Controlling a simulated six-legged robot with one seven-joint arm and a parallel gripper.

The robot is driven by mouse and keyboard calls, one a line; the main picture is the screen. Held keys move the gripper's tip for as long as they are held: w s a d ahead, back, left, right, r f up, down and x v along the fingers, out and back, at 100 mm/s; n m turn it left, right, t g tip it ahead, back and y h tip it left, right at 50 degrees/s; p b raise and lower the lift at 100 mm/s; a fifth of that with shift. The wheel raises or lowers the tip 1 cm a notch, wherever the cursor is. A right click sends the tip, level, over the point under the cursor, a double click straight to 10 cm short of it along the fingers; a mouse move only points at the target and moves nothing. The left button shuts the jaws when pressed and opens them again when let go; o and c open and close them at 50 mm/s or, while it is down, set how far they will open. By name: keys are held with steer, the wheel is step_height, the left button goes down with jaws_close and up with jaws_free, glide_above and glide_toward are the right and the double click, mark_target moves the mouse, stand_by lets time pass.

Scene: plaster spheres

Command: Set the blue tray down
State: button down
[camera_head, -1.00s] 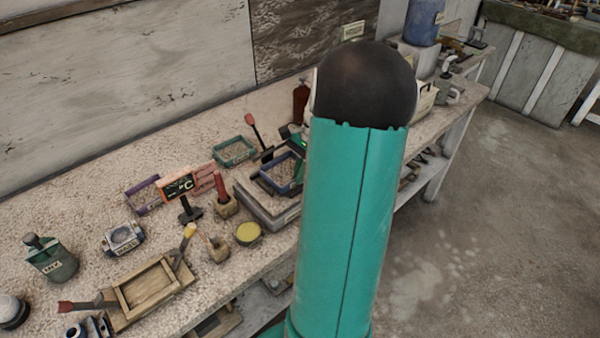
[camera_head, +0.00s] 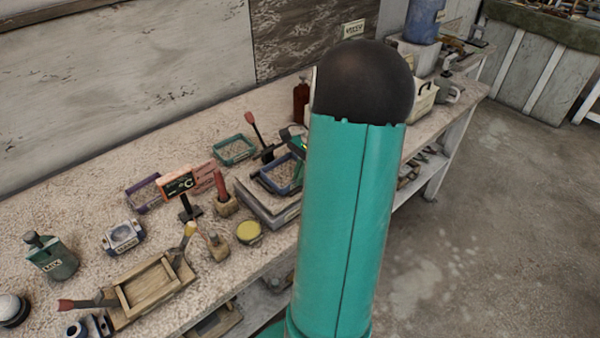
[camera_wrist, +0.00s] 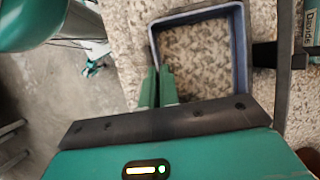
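The blue tray (camera_head: 279,190) is a small square tray with dark blue walls and a speckled inside. In the head view it is over or on a grey slab-like block (camera_head: 262,207) near the bench's front edge, left of my arm. I cannot tell whether it touches the block. In the wrist view the tray (camera_wrist: 241,50) fills the upper middle. My gripper (camera_wrist: 158,72) has its two green fingers close together at the tray's left wall, which runs in between them. In the head view my arm hides most of the gripper.
A green tray (camera_head: 234,161) lies behind, a purple one (camera_head: 131,193) farther left. A sign on a stand (camera_head: 178,184), a red-handled tool in a wooden block (camera_head: 225,205) and a yellow-topped tin (camera_head: 248,232) stand nearby. A wooden frame (camera_head: 122,298) lies front left.

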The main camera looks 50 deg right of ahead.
steer(key=shift+f, duration=0.2)
steer(key=c, duration=1.6)
jaws_free()
steer(key=shift+r, duration=0.1)
steer(key=shift+r, duration=1.95)
